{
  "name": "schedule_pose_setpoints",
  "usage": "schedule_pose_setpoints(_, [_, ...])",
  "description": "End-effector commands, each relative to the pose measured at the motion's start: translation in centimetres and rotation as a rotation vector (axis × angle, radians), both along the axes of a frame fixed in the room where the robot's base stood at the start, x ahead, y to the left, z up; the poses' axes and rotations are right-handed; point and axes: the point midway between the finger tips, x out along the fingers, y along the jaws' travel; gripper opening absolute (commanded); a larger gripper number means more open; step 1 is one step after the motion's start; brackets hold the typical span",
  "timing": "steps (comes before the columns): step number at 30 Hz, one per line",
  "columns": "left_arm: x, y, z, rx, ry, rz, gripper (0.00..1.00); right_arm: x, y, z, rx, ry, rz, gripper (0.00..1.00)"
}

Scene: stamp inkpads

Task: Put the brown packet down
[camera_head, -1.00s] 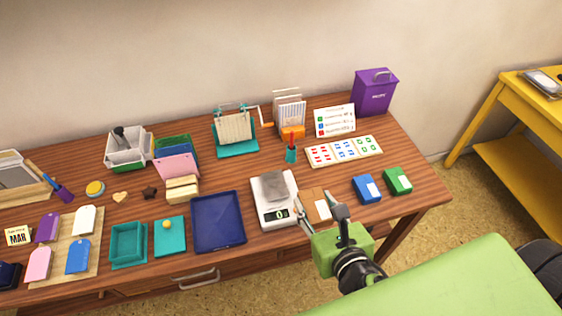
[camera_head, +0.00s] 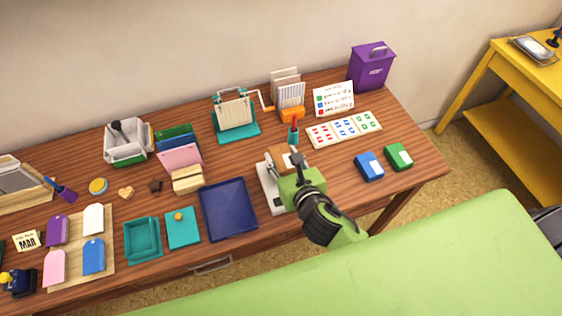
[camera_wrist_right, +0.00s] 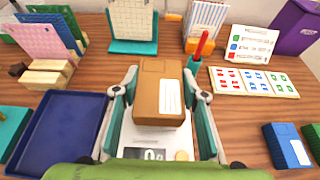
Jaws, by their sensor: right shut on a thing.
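The brown packet (camera_head: 287,152) has a white label and is between the fingers of my right gripper (camera_head: 284,160). In the right wrist view the packet (camera_wrist_right: 158,95) is upright between the two teal fingers, and my right gripper (camera_wrist_right: 160,75) is shut on it. The packet is over the white scale (camera_head: 268,197), mostly covering its plate. I cannot tell whether its base touches the plate. In the wrist view the scale's dark display (camera_wrist_right: 152,154) shows partly below the packet. My left gripper is not in view.
A dark blue tray (camera_head: 228,210) lies just left of the scale. A teal cup with a red pen (camera_head: 294,130) stands close behind the packet. Blue (camera_head: 369,166) and green (camera_head: 399,157) packets lie to the right, with bare table between them and the scale.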

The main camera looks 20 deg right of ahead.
Motion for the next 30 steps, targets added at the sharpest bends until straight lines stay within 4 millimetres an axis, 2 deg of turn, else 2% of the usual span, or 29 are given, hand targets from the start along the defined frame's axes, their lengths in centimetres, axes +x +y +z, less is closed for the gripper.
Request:
schedule_pose_setpoints(1, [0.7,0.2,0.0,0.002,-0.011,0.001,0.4,0.5,0.0,-0.5,0.001,-0.002,-0.001,0.14])
schedule_pose_setpoints(4, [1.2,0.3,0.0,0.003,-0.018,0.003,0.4,1.0,0.0,-1.0,0.0,-0.003,0.0,0.14])
schedule_pose_setpoints(8, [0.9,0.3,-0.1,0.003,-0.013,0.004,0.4,1.7,0.0,-2.0,0.001,-0.002,-0.001,0.14])
schedule_pose_setpoints(13, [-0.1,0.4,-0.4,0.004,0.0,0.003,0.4,1.6,0.0,-4.5,0.003,0.002,-0.001,0.14])
schedule_pose_setpoints(26, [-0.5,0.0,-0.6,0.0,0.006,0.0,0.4,1.6,0.0,-5.2,-0.001,-0.001,0.002,0.14])
schedule_pose_setpoints(27, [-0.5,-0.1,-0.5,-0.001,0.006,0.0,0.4,1.5,0.0,-5.2,-0.001,0.0,0.001,0.5])
schedule_pose_setpoints(28, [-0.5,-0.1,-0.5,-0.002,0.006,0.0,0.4,1.5,0.0,-5.1,-0.001,0.0,0.001,0.56])
schedule_pose_setpoints(30, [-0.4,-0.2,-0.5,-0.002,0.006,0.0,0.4,1.5,0.0,-5.1,-0.001,0.0,0.001,0.56])
